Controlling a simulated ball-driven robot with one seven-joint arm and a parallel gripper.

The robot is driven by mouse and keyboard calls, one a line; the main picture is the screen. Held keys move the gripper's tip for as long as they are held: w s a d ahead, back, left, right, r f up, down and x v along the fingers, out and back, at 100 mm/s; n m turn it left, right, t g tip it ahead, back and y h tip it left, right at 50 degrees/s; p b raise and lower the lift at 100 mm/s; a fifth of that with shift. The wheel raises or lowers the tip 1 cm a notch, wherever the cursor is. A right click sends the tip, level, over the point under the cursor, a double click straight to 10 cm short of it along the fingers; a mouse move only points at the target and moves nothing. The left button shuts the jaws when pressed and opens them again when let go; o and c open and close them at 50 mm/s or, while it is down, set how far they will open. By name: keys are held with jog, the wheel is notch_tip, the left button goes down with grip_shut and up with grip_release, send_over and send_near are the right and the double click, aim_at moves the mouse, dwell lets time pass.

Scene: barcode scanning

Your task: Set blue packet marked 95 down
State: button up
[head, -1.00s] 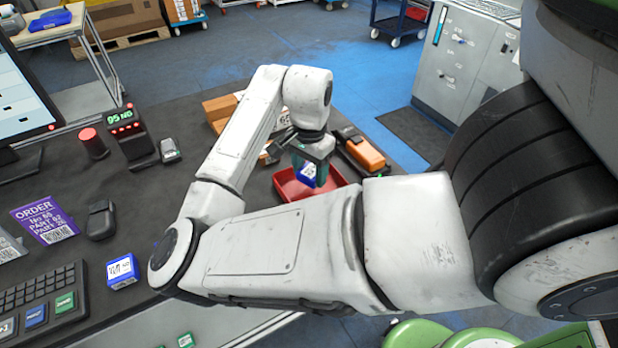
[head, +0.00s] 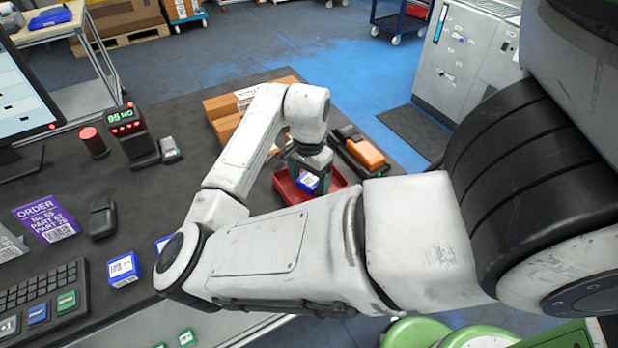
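My gripper (head: 309,170) is over the red tray (head: 281,184) at the right part of the dark bench. It is shut on a blue packet (head: 309,181) with a white label, held low within the tray's outline. The label is too small to read. Whether the packet touches the tray floor cannot be told. My wrist hides the packet's top and part of the tray.
Another blue packet (head: 122,270) lies by the keyboard (head: 42,300); a further blue one (head: 162,243) is partly behind my elbow. A scanner display (head: 124,117) reads 95. Brown boxes (head: 222,107) and an orange-topped device (head: 364,153) flank the tray.

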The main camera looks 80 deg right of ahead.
aim_at(309, 180)
jog(key=shift+r, duration=0.1)
notch_tip(309, 180, up, 12)
jog(key=shift+r, duration=0.15)
dwell(0.6)
dwell(2.4)
